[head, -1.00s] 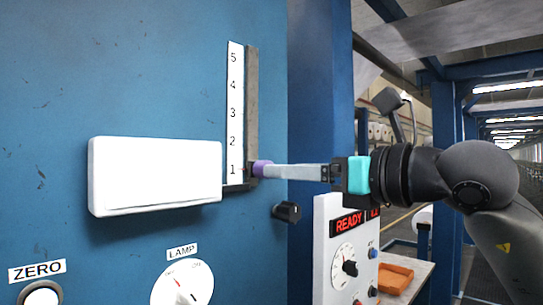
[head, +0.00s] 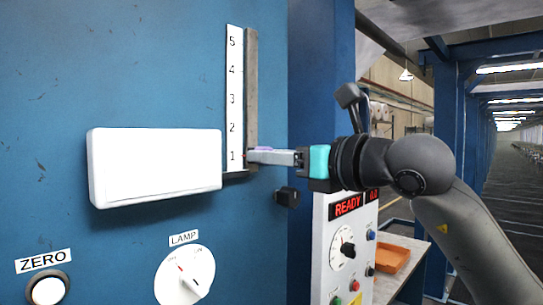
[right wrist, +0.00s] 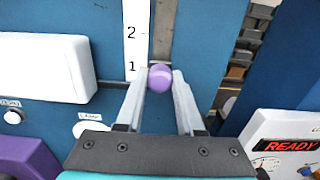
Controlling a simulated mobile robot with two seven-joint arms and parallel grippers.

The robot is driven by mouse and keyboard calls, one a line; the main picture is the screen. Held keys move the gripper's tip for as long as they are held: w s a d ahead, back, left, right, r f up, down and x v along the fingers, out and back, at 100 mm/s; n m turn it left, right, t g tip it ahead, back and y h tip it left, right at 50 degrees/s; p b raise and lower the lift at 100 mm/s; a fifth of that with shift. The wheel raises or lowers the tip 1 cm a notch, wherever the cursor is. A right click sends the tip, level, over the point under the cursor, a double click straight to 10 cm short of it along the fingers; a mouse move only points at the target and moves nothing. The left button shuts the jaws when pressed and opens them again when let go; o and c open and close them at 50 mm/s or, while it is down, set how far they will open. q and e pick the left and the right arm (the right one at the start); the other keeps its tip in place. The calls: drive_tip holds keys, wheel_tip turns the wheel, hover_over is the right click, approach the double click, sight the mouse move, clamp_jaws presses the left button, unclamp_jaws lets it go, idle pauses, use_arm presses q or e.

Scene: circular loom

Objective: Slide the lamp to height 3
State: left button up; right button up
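A purple knob (right wrist: 160,77) sits low on a grey vertical rail (head: 251,95), beside mark 1 of a white scale strip (head: 235,85) numbered 1 to 5. My right gripper (right wrist: 160,85) has one finger on each side of the knob, with a thin gap seeming to show. In the head view its fingers mostly hide the knob. A white box (head: 155,165) is on the blue panel left of the scale's low end; I cannot tell whether it joins the slider. A LAMP dial (head: 185,275) is below it. My left gripper is not in view.
A ZERO button (head: 48,288) is at lower left. A black knob (head: 287,196) sticks out just below my right gripper. A white control box (head: 345,250) reading READY stands at lower right, near an orange tray (head: 390,258). The panel beside the upper rail is clear.

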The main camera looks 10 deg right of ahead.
clamp_jaws()
idle(0.9)
